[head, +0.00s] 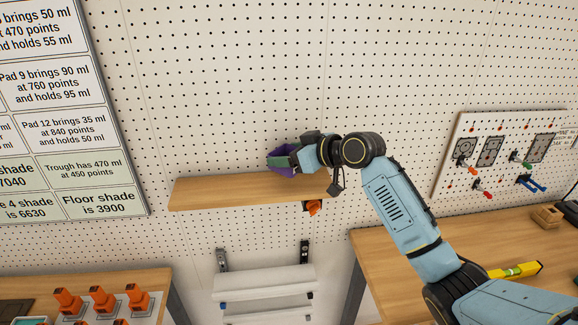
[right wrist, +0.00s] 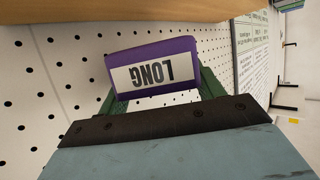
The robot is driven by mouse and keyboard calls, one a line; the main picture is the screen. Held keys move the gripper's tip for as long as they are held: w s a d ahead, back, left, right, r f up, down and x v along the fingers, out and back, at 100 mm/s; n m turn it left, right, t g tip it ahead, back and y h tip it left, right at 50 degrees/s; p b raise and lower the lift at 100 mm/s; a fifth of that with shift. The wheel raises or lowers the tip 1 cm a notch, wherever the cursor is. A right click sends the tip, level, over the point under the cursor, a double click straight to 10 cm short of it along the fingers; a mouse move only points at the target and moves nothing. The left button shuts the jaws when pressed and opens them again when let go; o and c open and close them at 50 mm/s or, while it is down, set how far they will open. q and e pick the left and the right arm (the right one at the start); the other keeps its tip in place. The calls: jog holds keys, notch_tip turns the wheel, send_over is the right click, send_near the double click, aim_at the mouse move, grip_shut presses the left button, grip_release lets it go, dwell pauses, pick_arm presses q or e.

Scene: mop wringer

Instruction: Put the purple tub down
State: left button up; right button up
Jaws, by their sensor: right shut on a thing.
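In the right wrist view the tub (right wrist: 150,52) sits between my green fingers, with a white label reading LONG upside down. A gap shows between the tub and the shelf edge (right wrist: 130,12) at the top of that view. I cannot tell whether the tub touches the shelf. My left gripper is not in view.
The shelf's left part is bare. An orange part (head: 313,207) hangs under its right end. Orange objects (head: 102,298) stand on the left bench.

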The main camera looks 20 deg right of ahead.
notch_tip(320, 180, down, 4)
jog(key=shift+r+p, duration=0.1)
jog(key=shift+p, duration=0.2)
jog(key=shift+w+d+f, duration=0.1)
jog(key=shift+w+f, duration=0.05)
jog(key=shift+f, duration=0.15)
jog(key=shift+f, duration=0.1)
jog(key=o, duration=0.7)
jog(key=shift+r, duration=0.2)
jog(key=b+v, duration=0.1)
jog(key=v, duration=1.1)
jog(key=shift+f, duration=0.15)
